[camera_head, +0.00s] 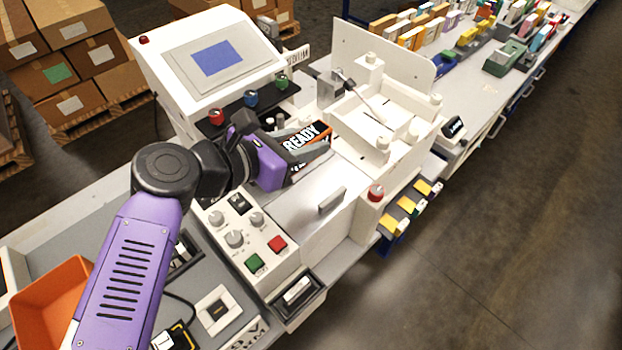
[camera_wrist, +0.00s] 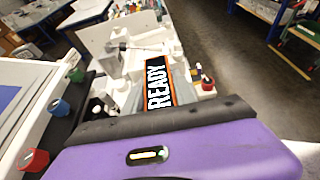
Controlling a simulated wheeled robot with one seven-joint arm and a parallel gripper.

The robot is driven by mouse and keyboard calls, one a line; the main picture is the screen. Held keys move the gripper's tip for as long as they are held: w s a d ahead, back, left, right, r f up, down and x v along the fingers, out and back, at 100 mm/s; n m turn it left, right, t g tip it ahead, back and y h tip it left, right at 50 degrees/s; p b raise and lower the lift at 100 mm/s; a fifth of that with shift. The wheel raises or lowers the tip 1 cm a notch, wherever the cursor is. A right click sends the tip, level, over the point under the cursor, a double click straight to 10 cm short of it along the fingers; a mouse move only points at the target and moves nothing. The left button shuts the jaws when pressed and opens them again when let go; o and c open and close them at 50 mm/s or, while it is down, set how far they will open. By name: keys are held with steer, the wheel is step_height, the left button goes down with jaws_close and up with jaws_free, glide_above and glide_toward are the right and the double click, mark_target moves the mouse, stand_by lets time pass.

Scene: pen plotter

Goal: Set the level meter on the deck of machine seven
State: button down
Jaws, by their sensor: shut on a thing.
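My gripper (camera_head: 308,152) is at the end of my purple arm, over the white machine. It is shut on a black, orange-edged piece marked READY (camera_head: 304,135), which also shows between the grey fingers in the wrist view (camera_wrist: 157,88). I cannot tell whether this piece is the level meter. Below and in front of the gripper is the machine's pale flat deck (camera_head: 300,205), with a small grey handle (camera_head: 332,200) standing at its front. No machine number is readable. My gripper hides part of the deck's back.
A control panel with a screen (camera_head: 216,58) and coloured knobs stands behind left. White raised blocks and posts (camera_head: 375,112) bound the deck on the right. A red button (camera_head: 375,192) sits at its front right corner. An orange bin (camera_head: 52,303) is at lower left.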

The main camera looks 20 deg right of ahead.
mark_target(307, 194)
step_height(307, 194, down, 11)
steer(key=shift+f+p, duration=0.2)
steer(key=shift+p, duration=0.75)
steer(key=shift+f, duration=0.35)
steer(key=shift+f, duration=0.2)
steer(key=c, duration=1)
jaws_free()
steer(key=shift+r, duration=0.1)
steer(key=shift+r, duration=0.15)
steer(key=b+v, duration=0.3)
steer(key=v, duration=0.7)
steer(key=shift+s+a+b, duration=0.1)
steer(key=shift+a+b, duration=0.2)
steer(key=shift+a, duration=0.1)
steer(key=shift+s+a+r, duration=0.15)
steer(key=shift+a+r, duration=0.25)
steer(key=shift+a, duration=0.1)
